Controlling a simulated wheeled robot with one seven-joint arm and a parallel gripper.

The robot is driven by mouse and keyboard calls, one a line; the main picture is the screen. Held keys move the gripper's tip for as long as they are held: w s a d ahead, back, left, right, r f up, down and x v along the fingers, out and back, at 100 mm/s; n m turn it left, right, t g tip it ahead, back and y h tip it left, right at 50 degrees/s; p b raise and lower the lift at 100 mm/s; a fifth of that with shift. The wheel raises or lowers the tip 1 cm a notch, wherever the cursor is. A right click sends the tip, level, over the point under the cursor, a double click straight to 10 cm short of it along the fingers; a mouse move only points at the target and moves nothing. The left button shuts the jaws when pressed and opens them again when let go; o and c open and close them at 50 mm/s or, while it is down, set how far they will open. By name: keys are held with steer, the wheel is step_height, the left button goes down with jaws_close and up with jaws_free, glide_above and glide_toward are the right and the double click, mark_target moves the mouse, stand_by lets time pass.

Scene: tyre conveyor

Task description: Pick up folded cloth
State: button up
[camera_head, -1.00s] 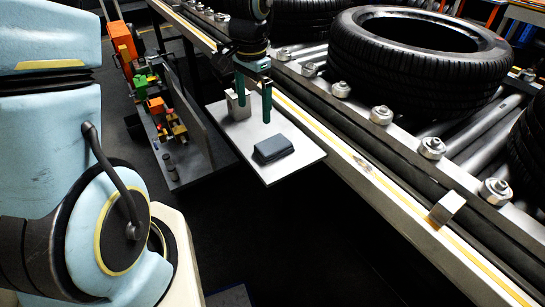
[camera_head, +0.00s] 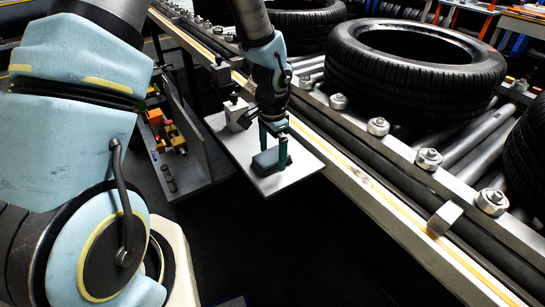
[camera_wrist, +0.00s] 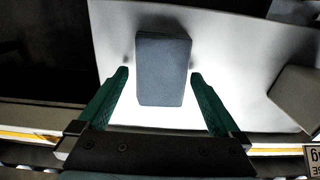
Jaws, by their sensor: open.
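The folded cloth (camera_head: 267,162) is a small dark blue-grey block lying on a light metal shelf plate (camera_head: 297,172). It also shows in the wrist view (camera_wrist: 162,68), at the top middle, with the plate (camera_wrist: 225,35) around it. My gripper (camera_head: 274,158) has green fingers and points down at the cloth. In the wrist view my gripper (camera_wrist: 160,76) is open, one finger at each side of the cloth's lower part, with a gap on both sides. In the head view the fingers partly cover the cloth.
A grey metal block (camera_head: 238,114) stands on the plate behind the cloth, also at the right in the wrist view (camera_wrist: 300,100). The conveyor rail (camera_head: 375,200) runs along the right, with tyres (camera_head: 415,62) on rollers. Dark floor lies in front of the plate.

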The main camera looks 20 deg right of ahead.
mark_target(272, 155)
steer(key=shift+f, duration=0.45)
steer(key=c, duration=1.2)
steer(key=shift+r, duration=0.1)
step_height(272, 155, up, 10)
steer(key=shift+f+b, duration=0.1)
steer(key=shift+b, duration=0.55)
